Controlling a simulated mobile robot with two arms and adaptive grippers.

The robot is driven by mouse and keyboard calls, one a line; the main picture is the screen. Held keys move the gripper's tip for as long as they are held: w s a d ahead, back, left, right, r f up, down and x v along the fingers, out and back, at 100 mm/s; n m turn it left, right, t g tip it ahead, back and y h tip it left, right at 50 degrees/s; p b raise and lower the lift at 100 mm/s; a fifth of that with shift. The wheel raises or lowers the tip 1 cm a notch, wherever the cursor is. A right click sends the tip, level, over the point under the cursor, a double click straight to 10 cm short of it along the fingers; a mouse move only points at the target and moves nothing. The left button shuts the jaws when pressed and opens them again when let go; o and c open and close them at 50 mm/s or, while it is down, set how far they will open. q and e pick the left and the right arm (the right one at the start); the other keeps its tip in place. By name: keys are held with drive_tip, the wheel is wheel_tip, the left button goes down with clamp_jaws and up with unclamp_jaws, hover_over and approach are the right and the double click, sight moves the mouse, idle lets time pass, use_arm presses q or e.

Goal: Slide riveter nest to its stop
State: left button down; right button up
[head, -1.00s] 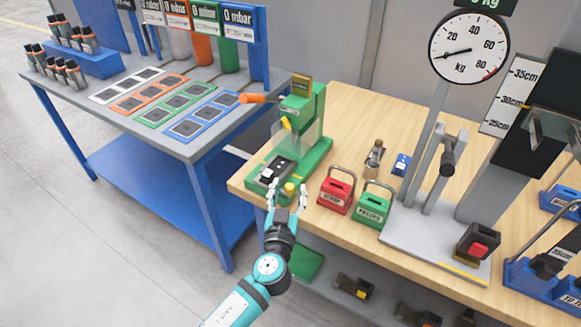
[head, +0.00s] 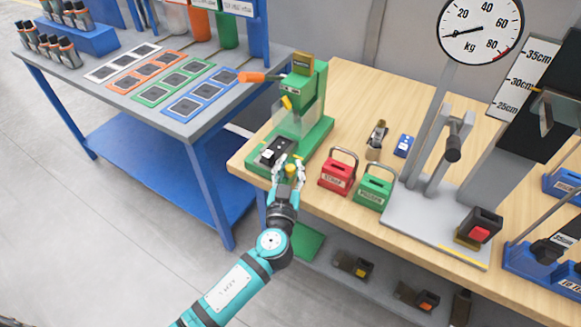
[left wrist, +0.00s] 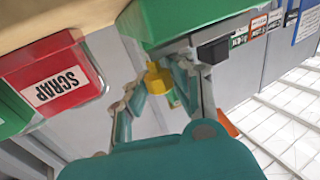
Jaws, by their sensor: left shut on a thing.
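The green riveter (head: 313,113) stands at the left front corner of the wooden bench, with an orange lever and a clear guard. Its dark nest (head: 275,150) lies low at the front of the green base, with a yellow knob on the near side. My left gripper (head: 289,168) is at that front edge, its fingers shut on the yellow knob. In the left wrist view the yellow knob (left wrist: 158,78) sits between the fingertips, under the green base. The nest's stop cannot be made out. My right gripper is not in view.
The red scrap box (head: 338,173) and green box (head: 374,188) stand just right of the riveter. A grey press with a dial (head: 481,30) is further right. A blue-legged table (head: 200,140) with coloured mats stands left, across a gap.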

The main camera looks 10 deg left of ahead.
use_arm(q)
drive_tip(key=shift+w+f, duration=0.1)
drive_tip(key=shift+f, duration=0.1)
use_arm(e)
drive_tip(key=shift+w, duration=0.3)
use_arm(q)
drive_tip(key=shift+w, duration=0.15)
drive_tip(key=w+b, duration=0.1)
drive_tip(key=w+d+b, duration=0.1)
drive_tip(key=w+b, duration=0.1)
drive_tip(key=w+d+b, duration=0.1)
drive_tip(key=w+b, duration=0.1)
drive_tip(key=shift+w, duration=0.15)
drive_tip(key=shift+w+d, duration=0.15)
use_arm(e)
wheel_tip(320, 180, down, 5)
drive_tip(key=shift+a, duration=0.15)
use_arm(q)
drive_tip(key=c, duration=1.1)
unclamp_jaws()
drive_tip(key=shift+d+r, duration=0.1)
drive_tip(key=shift+d, duration=0.05)
drive_tip(key=shift+o, duration=0.2)
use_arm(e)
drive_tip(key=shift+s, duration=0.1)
